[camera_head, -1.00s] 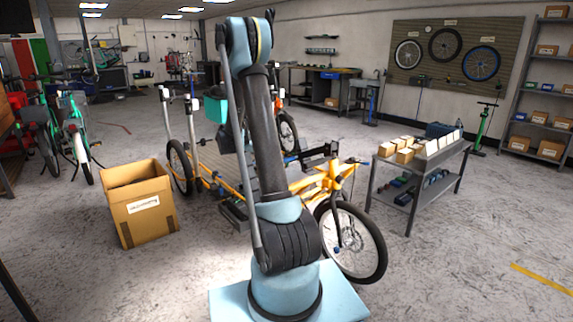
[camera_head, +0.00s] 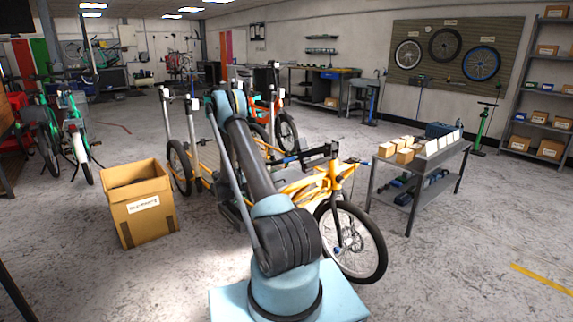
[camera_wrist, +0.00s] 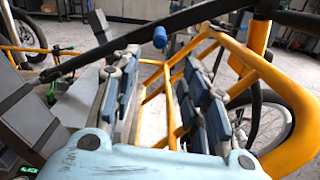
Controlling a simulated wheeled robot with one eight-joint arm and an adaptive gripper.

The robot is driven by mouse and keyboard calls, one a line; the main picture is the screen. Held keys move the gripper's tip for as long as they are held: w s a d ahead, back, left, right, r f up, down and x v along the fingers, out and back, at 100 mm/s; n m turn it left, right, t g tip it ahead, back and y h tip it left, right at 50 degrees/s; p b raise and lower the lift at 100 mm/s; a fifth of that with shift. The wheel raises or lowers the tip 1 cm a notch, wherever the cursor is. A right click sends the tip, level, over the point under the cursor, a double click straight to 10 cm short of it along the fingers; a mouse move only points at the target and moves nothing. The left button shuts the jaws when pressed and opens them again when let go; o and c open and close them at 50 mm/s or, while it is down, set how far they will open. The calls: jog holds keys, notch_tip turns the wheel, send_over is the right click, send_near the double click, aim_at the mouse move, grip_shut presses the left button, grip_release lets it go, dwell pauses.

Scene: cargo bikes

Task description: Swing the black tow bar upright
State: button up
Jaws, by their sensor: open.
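In the wrist view my gripper (camera_wrist: 160,66) is open, with its two padded fingers apart and nothing held between them. A long black bar (camera_wrist: 110,45), which looks like the tow bar, runs slanting from lower left to upper right beyond the fingertips. I cannot tell whether they touch it. A blue knob (camera_wrist: 160,37) shows just below the bar. The yellow cargo bike frame (camera_wrist: 250,68) lies beyond and to the right. In the head view a black bar (camera_head: 312,154) lies low and nearly level by the yellow cargo bike (camera_head: 320,184); my gripper is hidden behind my arm there.
A cardboard box (camera_head: 140,208) stands on the floor to the left. A grey table (camera_head: 428,165) with small boxes stands right of the bike's front wheel (camera_head: 352,240). Green bikes (camera_head: 72,125) stand at far left. The floor at front right is clear.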

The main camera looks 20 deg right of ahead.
aim_at(287, 161)
jog(key=x, duration=1.7)
jog(key=shift+w+d+f, duration=0.1)
jog(key=shift+d+f, duration=0.05)
jog(key=shift+d, duration=0.05)
